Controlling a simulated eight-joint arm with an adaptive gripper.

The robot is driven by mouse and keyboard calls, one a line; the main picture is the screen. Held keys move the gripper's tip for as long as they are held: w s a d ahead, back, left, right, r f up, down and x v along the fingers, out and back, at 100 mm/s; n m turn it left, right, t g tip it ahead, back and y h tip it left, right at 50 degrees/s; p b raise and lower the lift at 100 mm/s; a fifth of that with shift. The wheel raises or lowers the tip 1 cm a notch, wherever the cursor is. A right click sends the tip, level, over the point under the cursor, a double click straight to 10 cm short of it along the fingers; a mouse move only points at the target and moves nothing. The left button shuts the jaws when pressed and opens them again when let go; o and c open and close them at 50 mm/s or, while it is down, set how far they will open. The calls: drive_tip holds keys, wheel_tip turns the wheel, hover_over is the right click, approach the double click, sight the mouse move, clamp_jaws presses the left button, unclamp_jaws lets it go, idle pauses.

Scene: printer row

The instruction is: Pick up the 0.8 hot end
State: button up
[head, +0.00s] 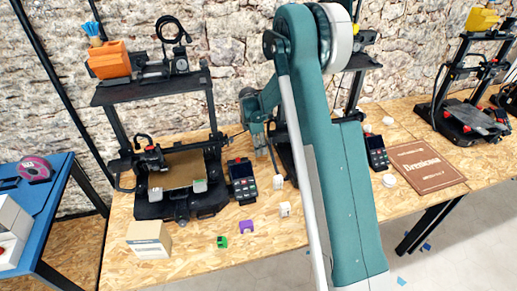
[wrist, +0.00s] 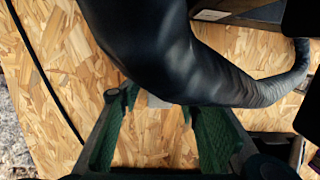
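No thing in view can be told for certain as the 0.8 hot end; no label reads that way. In the wrist view a small pale grey piece (wrist: 157,101) lies on the board between my fingertips, partly hidden by a thick black tube. My gripper (wrist: 155,103) has its two green fingers spread, with no object held between them. In the head view my gripper (head: 264,150) points down beside the middle printer, partly behind my arm.
A printer (head: 180,175) stands left of my arm, with a control screen (head: 242,180) beside it. A cardboard box (head: 149,240) is at the front left. A brown board (head: 427,167) lies right of my arm. The black tube (wrist: 230,88) crosses the wrist view.

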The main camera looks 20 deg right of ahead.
drive_tip(key=c, duration=0.7)
drive_tip(key=shift+r, duration=0.15)
drive_tip(key=shift+r, duration=0.6)
drive_tip(key=a, duration=0.1)
drive_tip(key=a+p, duration=0.1)
drive_tip(key=a, duration=0.2)
drive_tip(key=shift+r, duration=0.35)
wheel_tip(320, 180, up, 13)
drive_tip(key=shift+f+p, duration=0.1)
drive_tip(key=shift+p, duration=0.9)
